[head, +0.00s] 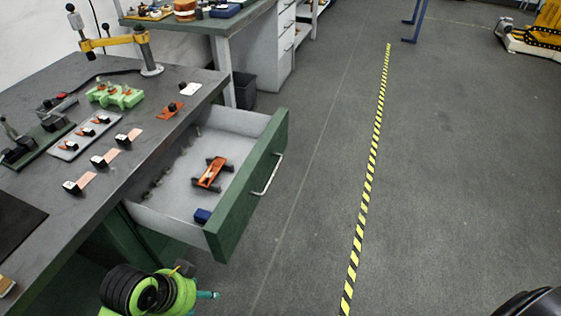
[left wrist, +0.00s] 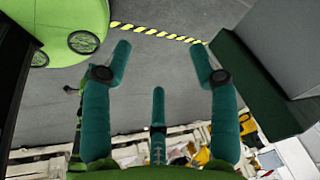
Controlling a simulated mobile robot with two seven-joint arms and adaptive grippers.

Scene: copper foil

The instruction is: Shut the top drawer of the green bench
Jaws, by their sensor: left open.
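The green bench (head: 52,190) has a grey top and stands at the left in the head view. Its top drawer (head: 238,119) is pulled far out, with a green front (head: 232,222) and a silver bar handle (head: 268,175). An orange tool and a small blue block lie inside. My left gripper shows only as a teal fingertip (head: 208,295) at the bottom, below the drawer's near corner in the picture and apart from it. In the left wrist view its teal fingers (left wrist: 160,48) are spread and empty. A dark green panel (left wrist: 262,85) at the right there may be part of the bench. My right gripper is not seen.
Clamps, a green fixture (head: 115,95) and copper-coloured pieces stand on the bench top. A second bench (head: 190,22) and a dark bin (head: 244,90) are behind. The floor right of the drawer is clear, with a yellow-black stripe (head: 367,185).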

